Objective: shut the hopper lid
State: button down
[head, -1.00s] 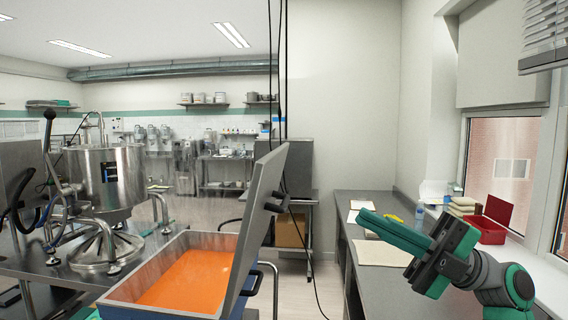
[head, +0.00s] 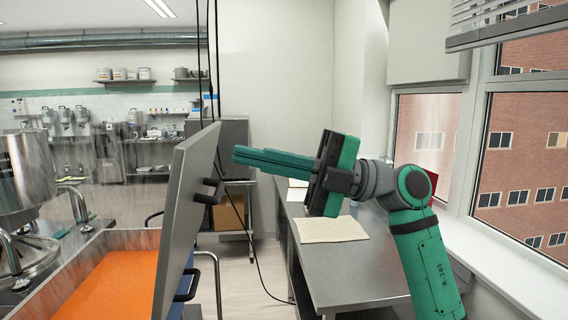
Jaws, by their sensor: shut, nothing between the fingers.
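The hopper lid (head: 190,205) is a flat grey metal panel that stands open, nearly upright, along the right side of the hopper. Black handles show on its right-hand face. The hopper (head: 60,248) is a metal tray holding orange material, and its lower part is cut off by the frame. My gripper (head: 236,155) is shut and empty. Its green fingers point left toward the lid's upper right part. The tips appear close to the upper handle (head: 210,187), slightly above and right of it; I cannot tell whether they touch the lid.
A steel counter (head: 350,270) with a beige cloth (head: 331,229) lies below my arm along the window wall. Black cables (head: 210,70) hang behind the lid. A steel kettle (head: 24,175) stands at the left.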

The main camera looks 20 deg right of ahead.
aim_at(192, 144)
jog(key=x, duration=0.5)
jog(key=shift+a, duration=0.35)
jog(key=shift+r, duration=0.1)
